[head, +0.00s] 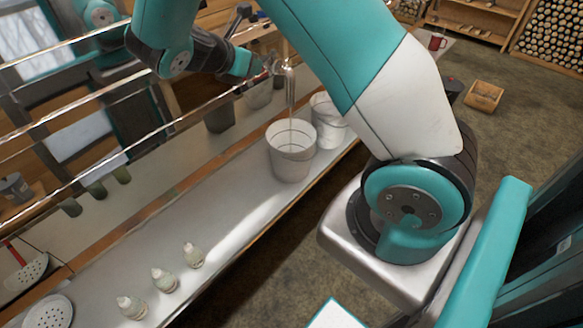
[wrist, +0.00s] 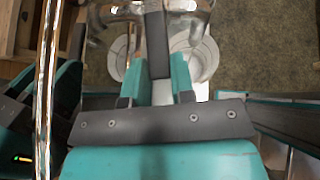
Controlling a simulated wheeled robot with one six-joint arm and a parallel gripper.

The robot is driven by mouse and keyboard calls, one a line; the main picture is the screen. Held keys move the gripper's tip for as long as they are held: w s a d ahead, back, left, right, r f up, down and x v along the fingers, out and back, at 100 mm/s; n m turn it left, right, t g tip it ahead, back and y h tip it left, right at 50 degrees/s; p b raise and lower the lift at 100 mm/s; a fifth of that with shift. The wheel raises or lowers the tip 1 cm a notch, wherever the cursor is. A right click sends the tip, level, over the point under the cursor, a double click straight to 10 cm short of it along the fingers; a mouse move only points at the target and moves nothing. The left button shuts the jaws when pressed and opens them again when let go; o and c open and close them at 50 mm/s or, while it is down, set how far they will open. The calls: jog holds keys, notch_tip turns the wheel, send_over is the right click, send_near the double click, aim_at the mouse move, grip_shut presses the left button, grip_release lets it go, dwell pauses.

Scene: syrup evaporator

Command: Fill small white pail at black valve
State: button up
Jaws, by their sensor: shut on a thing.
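A white pail (head: 291,160) stands upright on the pale ledge under a metal spout (head: 290,88). A thin amber stream seems to fall from the spout into it. A second white pail (head: 330,130) stands just behind it to the right. I cannot tell by size which is the small one. My gripper (head: 268,66) is shut at the valve beside the spout, apparently on its handle, which my fingers mostly hide.
Several small bottles (head: 165,279) stand on the near ledge (head: 220,215). A skimmer (head: 48,312) lies at lower left. The long metal pan edge runs along the left. A black lever (head: 243,12) rises behind my wrist.

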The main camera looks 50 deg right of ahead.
jog(key=shift+s+d+n+t, duration=0.1)
jog(key=shift+s+n+t, duration=0.4)
jog(key=shift+n, duration=0.1)
jog(key=shift+s+d+n+t+y+p, duration=0.3)
jog(key=shift+s+n+t+p, duration=0.2)
jog(key=shift+n+t, duration=0.25)
jog(key=shift+s+d+n+t+y+p, duration=0.2)
jog(key=shift+s+n+t+y+p, duration=0.2)
jog(key=shift+s+n+t, duration=0.3)
jog(key=shift+w, duration=0.1)
jog(key=shift+s+d+r+n+t+y+p, duration=0.2)
jog(key=shift+s+d+n+t+y+p, duration=0.3)
jog(key=shift+s+n+p, duration=0.3)
jog(key=shift+s+d+n+t, duration=0.1)
jog(key=shift+d+n+t, duration=0.15)
jog(key=shift+n, duration=0.1)
jog(key=shift+f+n+t+y, duration=0.15)
jog(key=shift+n+t+y, duration=0.15)
jog(key=shift+s+p, duration=0.1)
jog(key=shift+p, duration=0.2)
